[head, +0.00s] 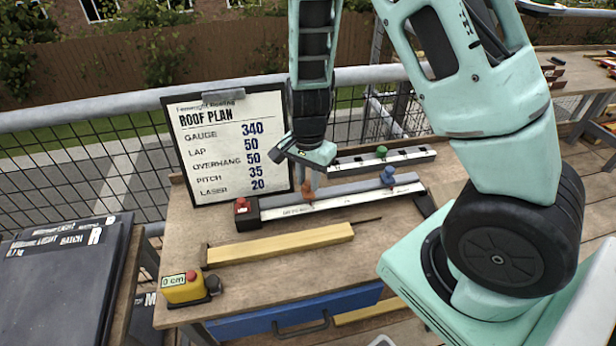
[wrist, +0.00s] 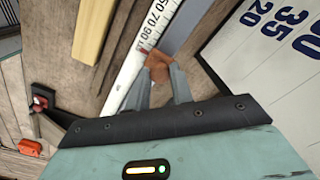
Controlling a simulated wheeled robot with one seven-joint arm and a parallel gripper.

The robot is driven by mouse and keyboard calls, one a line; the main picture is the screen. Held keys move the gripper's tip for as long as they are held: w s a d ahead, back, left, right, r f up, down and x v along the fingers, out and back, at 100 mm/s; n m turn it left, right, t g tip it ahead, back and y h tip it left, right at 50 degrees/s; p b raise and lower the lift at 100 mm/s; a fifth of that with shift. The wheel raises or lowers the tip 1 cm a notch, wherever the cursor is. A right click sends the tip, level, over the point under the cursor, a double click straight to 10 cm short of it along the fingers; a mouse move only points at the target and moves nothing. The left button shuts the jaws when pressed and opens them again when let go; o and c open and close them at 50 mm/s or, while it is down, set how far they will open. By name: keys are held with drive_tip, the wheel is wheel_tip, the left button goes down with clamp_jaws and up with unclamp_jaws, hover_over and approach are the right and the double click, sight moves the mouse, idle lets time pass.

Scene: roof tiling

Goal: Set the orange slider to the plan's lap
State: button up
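The orange slider (head: 308,190) sits on the white ruled scale (head: 350,200) in the head view, near the scale's left part. The roof plan board (head: 230,140) reads lap 50, gauge 340, overhang 50, pitch 35, laser 20.
A blue slider (head: 388,176) stands farther right on the same scale. A green knob (head: 381,151) sits on the rail behind. A red button block (head: 243,210) is at the scale's left end.

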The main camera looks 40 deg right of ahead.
sight(281, 199)
clamp_jaws()
drive_tip(key=a+p, duration=0.1)
drive_tip(key=a, duration=0.1)
drive_tip(key=w+a+p, duration=0.2)
drive_tip(key=a, duration=0.1)
drive_tip(key=shift+w+a+r+p, duration=0.15)
drive_tip(key=shift+w+a+p, duration=0.05)
drive_tip(key=shift+a+p, duration=0.1)
drive_tip(key=shift+w+a, duration=0.1)
drive_tip(key=shift+a, duration=0.1)
drive_tip(key=o, duration=0.6)
unclamp_jaws()
drive_tip(key=shift+a, duration=0.1)
wheel_tip(281, 199, up, 17)
drive_tip(key=shift+r+p, duration=0.1)
drive_tip(key=shift+p, duration=0.55)
